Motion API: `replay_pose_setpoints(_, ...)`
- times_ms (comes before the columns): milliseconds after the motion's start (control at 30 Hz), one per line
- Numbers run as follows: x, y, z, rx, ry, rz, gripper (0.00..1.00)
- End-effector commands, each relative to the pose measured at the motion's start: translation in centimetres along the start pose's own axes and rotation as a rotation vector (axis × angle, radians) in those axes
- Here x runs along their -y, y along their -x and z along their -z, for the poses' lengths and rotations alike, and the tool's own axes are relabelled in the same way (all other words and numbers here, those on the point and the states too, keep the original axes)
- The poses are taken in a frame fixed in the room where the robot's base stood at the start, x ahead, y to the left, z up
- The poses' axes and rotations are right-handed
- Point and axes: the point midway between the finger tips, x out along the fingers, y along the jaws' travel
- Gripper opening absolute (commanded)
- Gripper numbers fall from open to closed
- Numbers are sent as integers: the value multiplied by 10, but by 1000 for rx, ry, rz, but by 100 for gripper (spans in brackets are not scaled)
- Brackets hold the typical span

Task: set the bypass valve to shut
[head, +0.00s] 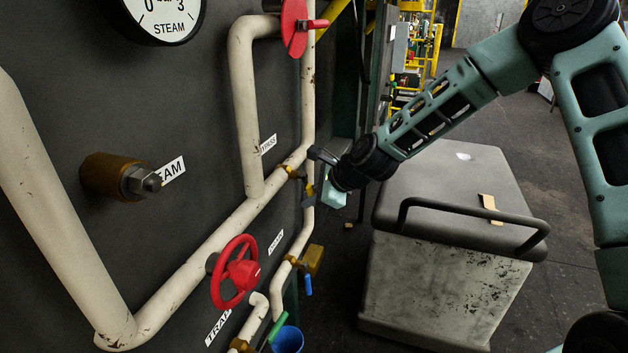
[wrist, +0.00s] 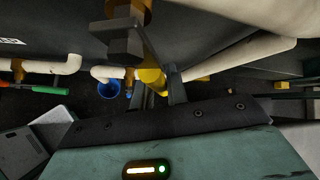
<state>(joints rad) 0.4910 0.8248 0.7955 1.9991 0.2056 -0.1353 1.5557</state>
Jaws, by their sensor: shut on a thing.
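The bypass valve is a small brass body (head: 291,172) on the pale pipe, just below and right of the BYPASS label (head: 268,145) in the head view. Its yellow lever (head: 310,189) shows only as a small patch there, mostly hidden by my gripper (head: 314,177). In the wrist view the yellow lever (wrist: 151,76) lies between the dark fingers of my gripper (wrist: 150,63), with brass (wrist: 132,8) at the top edge. My gripper is shut on the lever. The lever's exact angle to the pipe is hard to tell.
A red handwheel (head: 236,272), a blue-handled valve (head: 308,285) and a green handle (head: 278,327) sit lower on the pipes. Another red wheel (head: 294,26) is above. A blue bucket (head: 288,341) stands below. A large grey box (head: 430,275) with a bar handle stands right.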

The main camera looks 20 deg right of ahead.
Motion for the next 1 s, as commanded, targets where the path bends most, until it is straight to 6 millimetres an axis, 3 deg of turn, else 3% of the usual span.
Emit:
replay_pose_setpoints(500,-27,1,-9,72,-253,-253,0)
replay_pose_setpoints(1000,-35,0,-10,87,-311,-312,0)
